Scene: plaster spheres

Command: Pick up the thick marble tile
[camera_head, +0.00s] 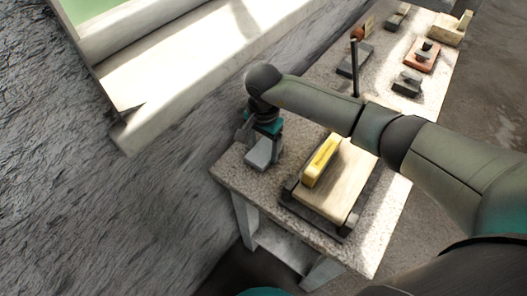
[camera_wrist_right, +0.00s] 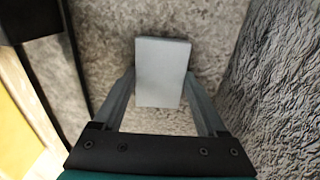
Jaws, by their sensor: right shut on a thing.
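The thick marble tile (camera_wrist_right: 161,72) is a pale grey-white block between the two fingers of my right gripper (camera_wrist_right: 160,90) in the right wrist view. The fingers are shut on its two sides. I cannot tell whether the tile touches the table top. My left gripper is not in view.
The speckled stone table (camera_head: 375,235) runs along a rough wall under a window ledge. A wooden board (camera_head: 343,185) with a yellow block (camera_head: 322,160) lies right of my gripper. A thin dark post (camera_head: 354,68) and several small stone pieces stand farther back. The front right table edge is bare.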

